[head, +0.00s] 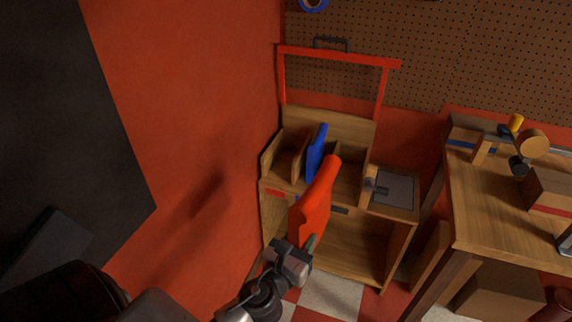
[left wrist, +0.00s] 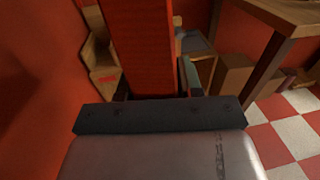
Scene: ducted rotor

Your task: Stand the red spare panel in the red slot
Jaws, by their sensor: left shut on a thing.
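My left gripper (head: 308,244) is shut on the lower end of the red spare panel (head: 316,198). It holds the panel up, slightly tilted, in front of the wooden rack (head: 331,121). In the left wrist view the red panel (left wrist: 139,45) rises between the fingers of my left gripper (left wrist: 155,90). The red slot, marked by a red label (head: 274,191), is at the rack's left end and looks empty. The panel is to the right of that label and hides part of the rack front. My right gripper is not in view.
A blue panel (head: 317,150) stands in the rack's middle slot, just behind the red panel. A dark label (head: 340,210) marks the right part. A grey plate (head: 393,188) lies on the stand to the right. A red wall (head: 190,110) closes the left side. A workbench (head: 500,215) stands right.

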